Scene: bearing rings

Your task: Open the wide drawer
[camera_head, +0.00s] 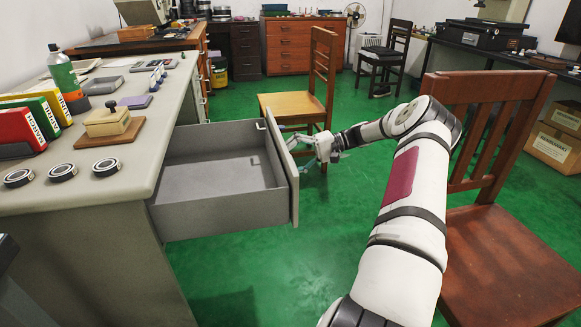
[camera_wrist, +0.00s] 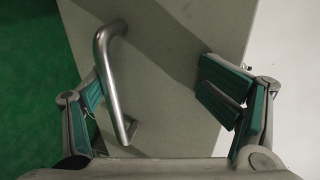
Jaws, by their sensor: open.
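The wide drawer (camera_head: 215,205) is grey and stands pulled far out from the desk (camera_head: 165,120). Its inside looks empty. Its front panel (camera_head: 281,165) faces my gripper (camera_head: 308,150), which is just beyond it on the right. In the wrist view, the front panel (camera_wrist: 180,125) fills the middle, with a bent metal bar handle (camera_wrist: 112,85) on it. My gripper (camera_wrist: 155,90) is open, with its green-padded fingers spread apart. The handle lies between the fingers, close to the left one; I cannot tell whether they touch.
Three bearing rings (camera_head: 62,173), a stamp-like block on a wooden board (camera_head: 108,140), binders (camera_head: 45,115) and a green bottle (camera_head: 63,72) stand on the desk. A wooden chair (camera_head: 290,105) is behind the drawer. A brown chair (camera_head: 515,250) is right of my arm. Green floor lies clear below the drawer.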

